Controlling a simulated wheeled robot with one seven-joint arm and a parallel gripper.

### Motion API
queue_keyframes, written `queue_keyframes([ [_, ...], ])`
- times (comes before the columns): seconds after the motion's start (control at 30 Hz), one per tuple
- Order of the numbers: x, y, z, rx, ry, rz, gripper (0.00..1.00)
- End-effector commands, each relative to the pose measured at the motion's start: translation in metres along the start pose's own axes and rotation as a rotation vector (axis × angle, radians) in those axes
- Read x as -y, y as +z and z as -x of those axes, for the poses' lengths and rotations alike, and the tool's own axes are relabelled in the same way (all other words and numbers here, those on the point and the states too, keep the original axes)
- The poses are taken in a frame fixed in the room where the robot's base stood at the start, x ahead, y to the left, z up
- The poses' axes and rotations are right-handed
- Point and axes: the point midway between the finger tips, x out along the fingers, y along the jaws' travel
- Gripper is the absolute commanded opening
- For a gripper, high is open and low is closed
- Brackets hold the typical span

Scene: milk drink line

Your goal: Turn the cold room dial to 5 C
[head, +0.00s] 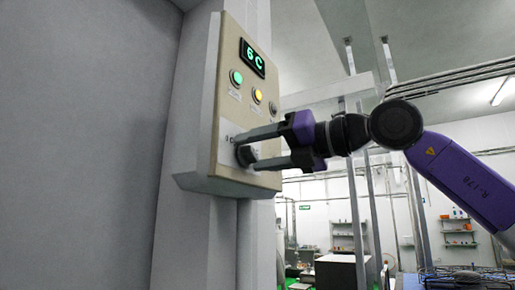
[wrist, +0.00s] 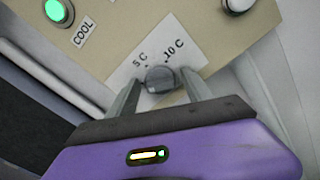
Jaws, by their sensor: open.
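The cold room dial (head: 245,155) is a dark round knob low on a beige control panel (head: 232,110). The panel's display (head: 252,57) reads 6 C in green. In the wrist view the dial (wrist: 160,78) sits on a white label (wrist: 133,66) marked 5 C on the left and 10 C on the right. My gripper (head: 245,150) is open, with one finger on each side of the dial; in the wrist view my gripper (wrist: 160,90) shows the same. I cannot tell whether the fingers touch the dial.
A green light (head: 236,77), a yellow light (head: 258,96) and another button (head: 273,107) sit above the dial. The panel is fixed to a grey wall column (head: 208,225). Shelves and equipment stand far behind at the right, with open room between.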

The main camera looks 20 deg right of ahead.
Motion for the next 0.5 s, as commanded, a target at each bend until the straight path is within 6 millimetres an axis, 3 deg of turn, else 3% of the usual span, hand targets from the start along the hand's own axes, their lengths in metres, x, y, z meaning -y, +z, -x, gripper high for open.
queue_keyframes([
  [0.2,0.0002,-0.0004,-0.0003,0.000,0.000,0.000,0.57],
  [0.4,0.0002,-0.0004,-0.0001,-0.001,0.000,0.000,0.18],
  [0.5,0.0003,-0.0005,-0.0001,-0.001,0.000,0.000,0.03],
])
